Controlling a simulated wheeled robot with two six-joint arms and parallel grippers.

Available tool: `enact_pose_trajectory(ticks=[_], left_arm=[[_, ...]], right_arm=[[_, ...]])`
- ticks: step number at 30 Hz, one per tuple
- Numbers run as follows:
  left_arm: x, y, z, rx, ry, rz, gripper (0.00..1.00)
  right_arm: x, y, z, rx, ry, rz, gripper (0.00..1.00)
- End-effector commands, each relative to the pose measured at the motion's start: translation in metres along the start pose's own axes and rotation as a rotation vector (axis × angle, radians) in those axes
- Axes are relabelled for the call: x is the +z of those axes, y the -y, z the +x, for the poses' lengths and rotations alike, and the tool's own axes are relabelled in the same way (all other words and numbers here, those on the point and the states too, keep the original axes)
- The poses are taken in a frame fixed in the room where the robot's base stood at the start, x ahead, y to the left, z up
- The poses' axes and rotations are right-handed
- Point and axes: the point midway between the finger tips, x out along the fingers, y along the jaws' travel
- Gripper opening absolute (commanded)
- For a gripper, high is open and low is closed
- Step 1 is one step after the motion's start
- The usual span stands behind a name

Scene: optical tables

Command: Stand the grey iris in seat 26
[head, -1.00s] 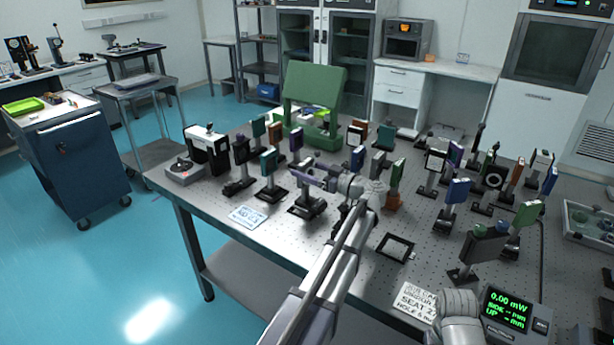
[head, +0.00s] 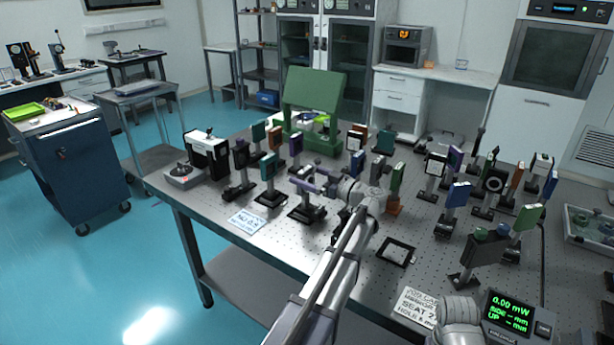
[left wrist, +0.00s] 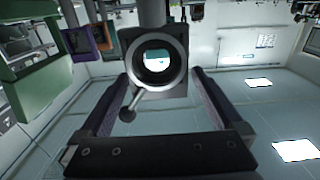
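The grey iris (left wrist: 172,48), a dark square plate with a round bright opening and a small ball-tipped lever, shows in the left wrist view. My left gripper (left wrist: 157,82) is open, with one finger on each side of the iris and a visible gap. In the head view the left gripper (head: 304,180) is at a post on a black base (head: 307,214); the iris is hard to make out there. An empty black square frame (head: 397,251) lies on the table near a card (head: 414,305) reading "SEAT 2", its last digit unclear. My right gripper is not visible.
Several posts with coloured plates crowd the perforated table (head: 345,268), close behind and beside the left gripper. A green stand (head: 313,105) is at the back. A power meter (head: 508,312) reads 0.00 mW at front right. Bare table surrounds the square frame.

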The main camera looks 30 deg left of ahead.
Motion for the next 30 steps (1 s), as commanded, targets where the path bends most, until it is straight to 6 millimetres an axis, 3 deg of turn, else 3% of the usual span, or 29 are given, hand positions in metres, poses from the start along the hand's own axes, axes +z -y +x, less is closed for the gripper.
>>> enact_pose_trajectory(ticks=[6, 12, 21, 30], left_arm=[[0.003, 0.004, -0.001, -0.004, 0.01, 0.003, 1.0], [-0.014, 0.004, -0.003, -0.002, 0.009, 0.003, 1.0], [-0.01, 0.001, -0.072, 0.001, 0.005, 0.002, 1.0], [-0.01, 0.001, -0.113, -0.002, 0.004, 0.002, 1.0]], right_arm=[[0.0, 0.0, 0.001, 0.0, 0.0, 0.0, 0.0], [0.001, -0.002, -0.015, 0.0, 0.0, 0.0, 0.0], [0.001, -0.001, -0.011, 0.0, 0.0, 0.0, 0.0], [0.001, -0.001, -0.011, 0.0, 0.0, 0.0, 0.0]])
